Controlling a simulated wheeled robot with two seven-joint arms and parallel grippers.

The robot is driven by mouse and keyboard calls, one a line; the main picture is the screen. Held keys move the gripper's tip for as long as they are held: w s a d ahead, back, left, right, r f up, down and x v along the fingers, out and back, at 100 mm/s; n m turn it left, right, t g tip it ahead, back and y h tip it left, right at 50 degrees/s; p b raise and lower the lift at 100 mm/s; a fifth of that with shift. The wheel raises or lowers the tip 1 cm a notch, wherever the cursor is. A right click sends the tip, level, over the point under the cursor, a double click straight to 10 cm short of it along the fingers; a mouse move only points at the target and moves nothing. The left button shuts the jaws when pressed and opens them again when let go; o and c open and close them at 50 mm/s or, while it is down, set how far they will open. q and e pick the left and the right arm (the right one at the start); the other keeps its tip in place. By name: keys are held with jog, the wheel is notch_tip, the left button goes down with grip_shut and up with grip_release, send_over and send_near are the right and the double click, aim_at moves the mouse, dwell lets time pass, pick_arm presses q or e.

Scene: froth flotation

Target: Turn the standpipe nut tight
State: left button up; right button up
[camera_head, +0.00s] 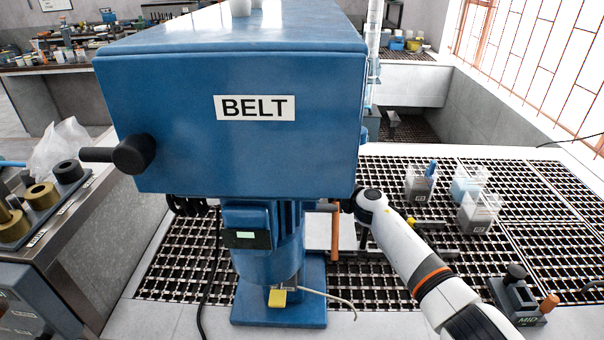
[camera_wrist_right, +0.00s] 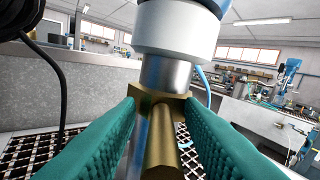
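In the right wrist view a brass nut (camera_wrist_right: 160,101) sits around the lower end of a shiny steel standpipe (camera_wrist_right: 166,73), below a white collar. A brass bar (camera_wrist_right: 163,150) points from the nut toward the camera. My right gripper (camera_wrist_right: 161,104) has green ribbed fingers apart, one on each side of the nut and bar. Gaps show beside the bar; whether the fingertips touch the nut's sides I cannot tell. In the head view my right arm reaches behind the blue machine, which hides its gripper and the nut. My left gripper is not in view.
The blue machine with the BELT cover (camera_head: 230,155) fills the middle of the head view. A black grating (camera_head: 540,195) carries clear containers (camera_head: 480,212) and a block marked MID (camera_head: 517,297) at the right. A tray of weights (camera_head: 40,200) is at the left.

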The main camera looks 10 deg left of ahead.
jog(key=shift+s+d, duration=0.2)
jog(key=shift+d, duration=0.35)
jog(key=v, duration=1.1)
jog(key=shift+p, duration=0.45)
jog(key=shift+s+a, duration=0.1)
jog(key=shift+a, duration=0.05)
